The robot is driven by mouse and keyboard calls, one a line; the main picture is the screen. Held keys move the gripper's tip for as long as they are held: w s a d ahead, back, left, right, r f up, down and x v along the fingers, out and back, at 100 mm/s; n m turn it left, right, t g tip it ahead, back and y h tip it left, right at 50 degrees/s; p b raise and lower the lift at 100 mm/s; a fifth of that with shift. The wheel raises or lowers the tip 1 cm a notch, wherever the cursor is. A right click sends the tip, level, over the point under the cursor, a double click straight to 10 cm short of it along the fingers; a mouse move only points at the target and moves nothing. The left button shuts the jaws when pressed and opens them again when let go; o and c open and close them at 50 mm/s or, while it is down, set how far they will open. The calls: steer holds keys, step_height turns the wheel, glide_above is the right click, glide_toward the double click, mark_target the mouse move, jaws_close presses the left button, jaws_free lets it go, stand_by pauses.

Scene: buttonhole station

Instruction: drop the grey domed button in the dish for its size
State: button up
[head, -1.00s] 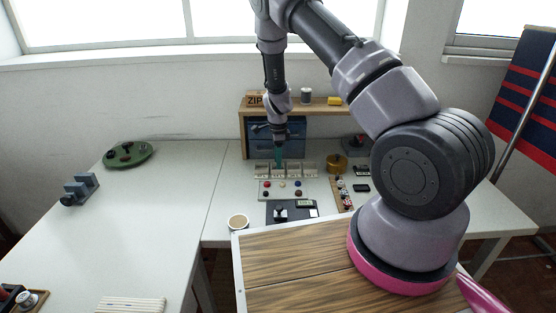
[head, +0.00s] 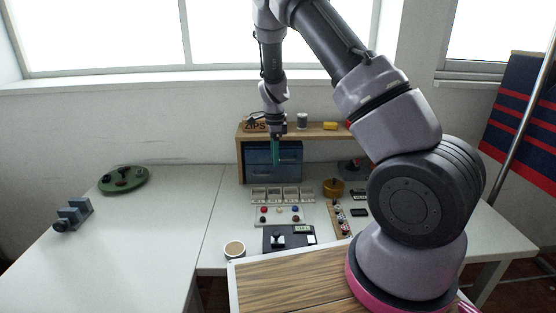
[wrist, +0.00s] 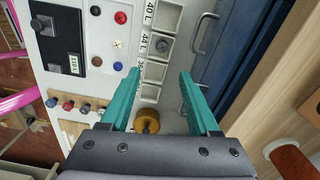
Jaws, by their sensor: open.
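My gripper (head: 276,152) is open, its teal fingers pointing down above the row of dishes, with nothing between them. In the wrist view my gripper (wrist: 159,74) shows its two fingers spread apart. The grey button (wrist: 162,46) lies in the dish labelled 44 L (wrist: 151,56), clear of the fingers. The neighbouring dish labelled 40 L (wrist: 167,17) looks empty. Another dish, with a label starting 36 (wrist: 155,73), also looks empty. In the head view the row of pale dishes (head: 282,188) stands in front of the blue drawers; their contents are too small to tell.
The blue drawers (head: 258,163) rise close behind. A brass pot (head: 333,188) stands right.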

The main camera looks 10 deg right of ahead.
steer(key=s+d+r+n+t+y, duration=0.2)
steer(key=s+r+n, duration=0.3)
steer(key=r, duration=0.8)
steer(key=s+d+r+n+t+y, duration=0.1)
steer(key=s+r+n, duration=0.1)
steer(key=s+r, duration=0.8)
steer(key=s+d+r+n+t, duration=0.1)
steer(key=s+r+n+t, duration=0.1)
steer(key=s+r+n, duration=0.2)
steer(key=s+d+r+n+t+h, duration=0.1)
steer(key=s+r+n+t, duration=0.1)
steer(key=s+r, duration=0.5)
steer(key=s+n, duration=0.1)
steer(key=s, duration=0.4)
steer(key=shift+d+r+n, duration=0.35)
steer(key=shift+n, duration=0.05)
